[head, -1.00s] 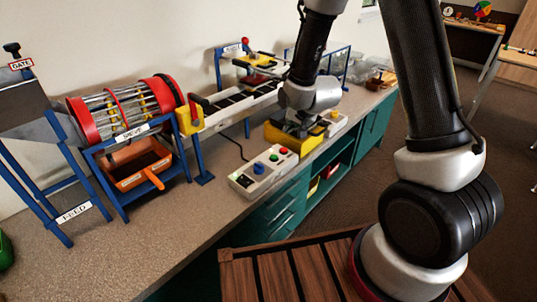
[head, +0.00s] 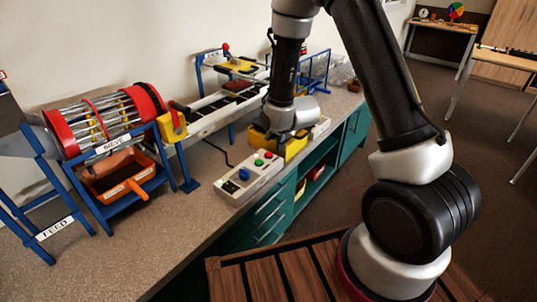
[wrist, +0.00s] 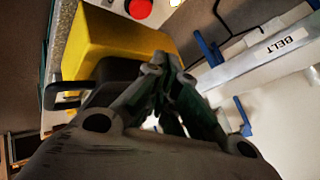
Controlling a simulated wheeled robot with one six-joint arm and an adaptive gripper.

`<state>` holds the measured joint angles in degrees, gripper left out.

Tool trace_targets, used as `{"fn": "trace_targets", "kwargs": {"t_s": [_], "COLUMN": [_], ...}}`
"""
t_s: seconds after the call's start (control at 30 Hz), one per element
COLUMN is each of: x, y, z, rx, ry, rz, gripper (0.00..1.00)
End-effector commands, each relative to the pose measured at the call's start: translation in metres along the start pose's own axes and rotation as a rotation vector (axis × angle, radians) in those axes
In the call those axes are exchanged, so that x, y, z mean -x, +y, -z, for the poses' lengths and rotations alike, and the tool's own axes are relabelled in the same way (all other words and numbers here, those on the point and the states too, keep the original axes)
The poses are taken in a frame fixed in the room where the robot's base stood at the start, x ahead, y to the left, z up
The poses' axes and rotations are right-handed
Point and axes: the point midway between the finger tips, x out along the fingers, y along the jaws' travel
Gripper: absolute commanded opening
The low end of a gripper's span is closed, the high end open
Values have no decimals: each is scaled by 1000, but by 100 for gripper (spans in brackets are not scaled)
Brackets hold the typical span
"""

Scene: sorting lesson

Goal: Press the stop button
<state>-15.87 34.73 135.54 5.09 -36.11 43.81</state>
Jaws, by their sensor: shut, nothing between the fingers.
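A pale control box (head: 243,191) stands on the counter with a red button (head: 268,154), a green button (head: 259,162) and a blue knob (head: 244,174). I cannot read which is labelled stop. My gripper (wrist: 163,72) is shut and empty; in the wrist view its fingertips point toward a yellow block (wrist: 105,42). A red button (wrist: 138,8) shows beyond the block at the top edge. In the head view my gripper (head: 268,130) is just behind the control box, beside the yellow block (head: 294,148); its fingertips are mostly hidden.
The sieve drum (head: 105,118) stands at left over an orange tray (head: 118,178). A belt (head: 215,112) runs behind my gripper; its label (wrist: 289,41) shows in the wrist view. Another pale box (head: 320,127) stands beyond the yellow block. The counter front is clear.

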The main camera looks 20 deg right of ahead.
Motion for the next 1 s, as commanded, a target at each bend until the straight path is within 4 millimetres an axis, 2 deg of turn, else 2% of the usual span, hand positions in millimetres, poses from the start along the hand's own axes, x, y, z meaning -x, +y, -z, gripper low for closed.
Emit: {"fn": "trace_targets", "kwargs": {"t_s": [0.33, 1.0], "x": [-26, -29], "y": [19, 21], "z": [-19, -21], "rx": [0, 0], "ry": [-1, 0], "rz": [-1, 0], "gripper": [0, 0]}}
